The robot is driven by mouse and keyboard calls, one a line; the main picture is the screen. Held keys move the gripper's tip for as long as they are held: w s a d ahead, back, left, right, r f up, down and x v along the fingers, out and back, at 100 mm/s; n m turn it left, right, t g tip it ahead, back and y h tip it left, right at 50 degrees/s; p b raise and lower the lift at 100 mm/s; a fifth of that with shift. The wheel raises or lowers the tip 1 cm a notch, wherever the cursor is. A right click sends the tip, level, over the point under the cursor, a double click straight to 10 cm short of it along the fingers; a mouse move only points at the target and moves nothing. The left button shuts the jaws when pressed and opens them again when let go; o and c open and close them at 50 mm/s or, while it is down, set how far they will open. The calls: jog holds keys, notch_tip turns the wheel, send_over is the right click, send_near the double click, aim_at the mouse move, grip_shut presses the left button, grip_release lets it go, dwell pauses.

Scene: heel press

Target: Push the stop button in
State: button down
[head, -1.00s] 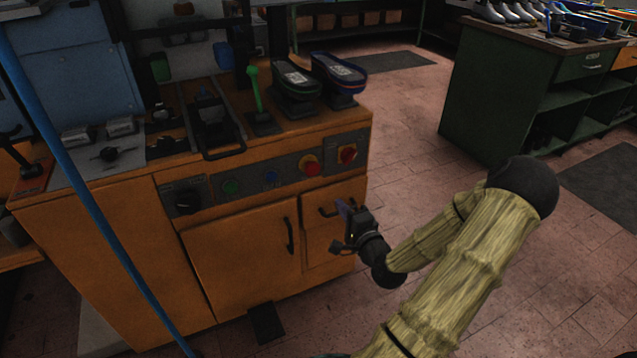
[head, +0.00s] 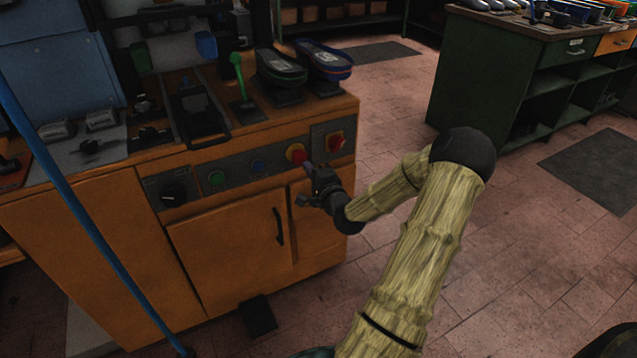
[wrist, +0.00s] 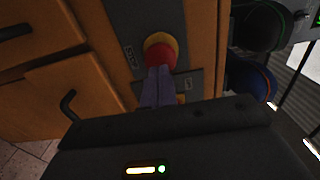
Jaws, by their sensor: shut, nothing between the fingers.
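The stop button is a red mushroom button (head: 296,153) on a yellow collar, set in the grey control panel on the front of the orange cabinet. In the wrist view the red button (wrist: 160,56) is straight ahead of the fingertips, beside a small label. My gripper (head: 309,168) is shut and empty, just in front of the button's lower right. In the wrist view the fingers (wrist: 158,84) overlap the button's lower edge; I cannot tell whether they touch it. The fingers hide part of the button.
A red switch on a yellow plate (head: 336,141) sits right of the button. Blue (head: 258,167) and green (head: 216,178) buttons and a black knob (head: 173,195) are to the left. Shoe forms (head: 282,66) stand on top. A door handle (head: 278,226) juts out below.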

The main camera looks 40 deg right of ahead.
aim_at(302, 158)
jog(key=shift+x, duration=1.1)
jog(key=shift+w+d+r+p, duration=0.1)
jog(key=shift+w+p, duration=0.1)
jog(key=shift+w, duration=0.15)
jog(key=shift+w+d+r+p, duration=0.1)
jog(key=shift+w+p, duration=0.05)
jog(key=shift+w, duration=0.25)
jog(key=shift+w+r, duration=0.1)
jog(key=shift+r, duration=0.05)
